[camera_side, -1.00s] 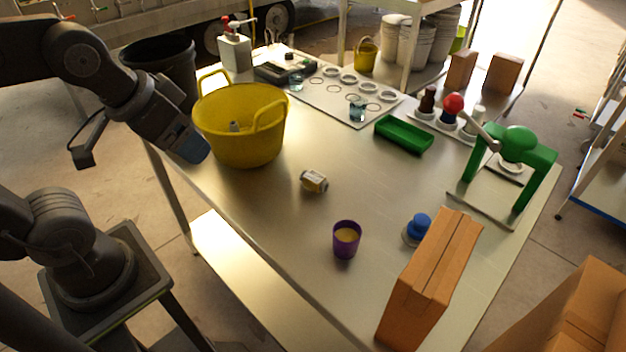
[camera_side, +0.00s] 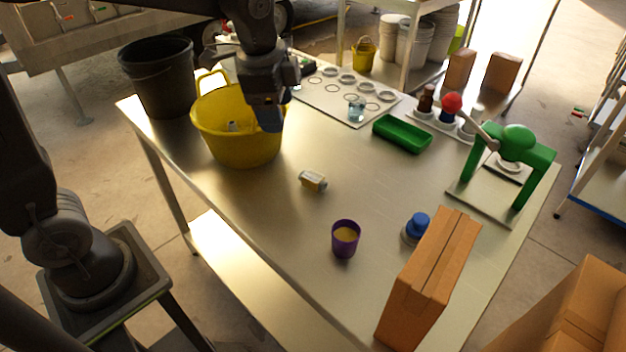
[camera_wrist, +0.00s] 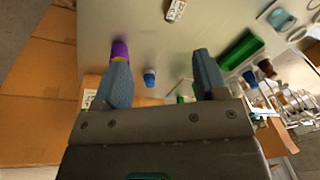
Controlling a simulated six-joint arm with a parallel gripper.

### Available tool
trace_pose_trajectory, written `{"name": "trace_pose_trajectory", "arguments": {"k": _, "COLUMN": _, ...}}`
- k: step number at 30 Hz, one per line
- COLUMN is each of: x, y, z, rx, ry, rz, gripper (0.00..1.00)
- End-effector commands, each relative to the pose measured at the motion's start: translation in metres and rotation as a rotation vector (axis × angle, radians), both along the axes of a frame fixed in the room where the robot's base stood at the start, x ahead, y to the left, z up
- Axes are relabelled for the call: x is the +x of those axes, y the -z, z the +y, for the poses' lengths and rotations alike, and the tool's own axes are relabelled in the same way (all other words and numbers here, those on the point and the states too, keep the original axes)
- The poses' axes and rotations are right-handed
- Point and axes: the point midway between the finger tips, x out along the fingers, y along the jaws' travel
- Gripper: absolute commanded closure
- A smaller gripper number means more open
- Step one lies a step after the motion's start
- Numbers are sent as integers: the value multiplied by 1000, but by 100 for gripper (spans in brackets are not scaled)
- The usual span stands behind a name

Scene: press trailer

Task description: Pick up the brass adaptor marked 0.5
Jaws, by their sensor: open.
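A small brass-coloured piece with a pale face (camera_side: 313,180) lies on the metal table, left of centre. It also shows at the top edge of the wrist view (camera_wrist: 175,10), with dark marks on its pale face that I cannot read. It looks like the brass adaptor. My gripper (camera_side: 270,115) is in front of the right side of the yellow bucket in the side view, above and apart from the piece. In the wrist view my gripper (camera_wrist: 158,75) has its two fingers wide apart with nothing between them.
A yellow bucket (camera_side: 238,150) holding a small grey item stands behind the piece. A purple cup (camera_side: 345,240), a blue-topped item (camera_side: 417,226) and a cardboard box (camera_side: 430,280) stand in front. A green tray (camera_side: 402,134) and green press (camera_side: 520,150) are right. The table around the piece is clear.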

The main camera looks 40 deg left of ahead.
Motion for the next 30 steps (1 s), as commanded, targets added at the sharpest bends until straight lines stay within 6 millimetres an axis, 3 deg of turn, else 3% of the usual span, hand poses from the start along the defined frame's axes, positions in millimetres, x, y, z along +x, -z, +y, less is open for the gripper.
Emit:
{"name": "trace_pose_trajectory", "arguments": {"k": 3, "x": 37, "y": 27, "z": -10, "rx": 32, "ry": 204, "rz": 76, "gripper": 34}}
{"name": "trace_pose_trajectory", "arguments": {"k": 10, "x": 74, "y": 63, "z": -21, "rx": 54, "ry": 457, "rz": 154, "gripper": 34}}
{"name": "trace_pose_trajectory", "arguments": {"k": 16, "x": 80, "y": 83, "z": -23, "rx": 55, "ry": 505, "rz": 170, "gripper": 34}}
{"name": "trace_pose_trajectory", "arguments": {"k": 24, "x": 79, "y": 133, "z": -23, "rx": 55, "ry": 502, "rz": 171, "gripper": 34}}
{"name": "trace_pose_trajectory", "arguments": {"k": 30, "x": 78, "y": 153, "z": -23, "rx": 54, "ry": 501, "rz": 171, "gripper": 34}}
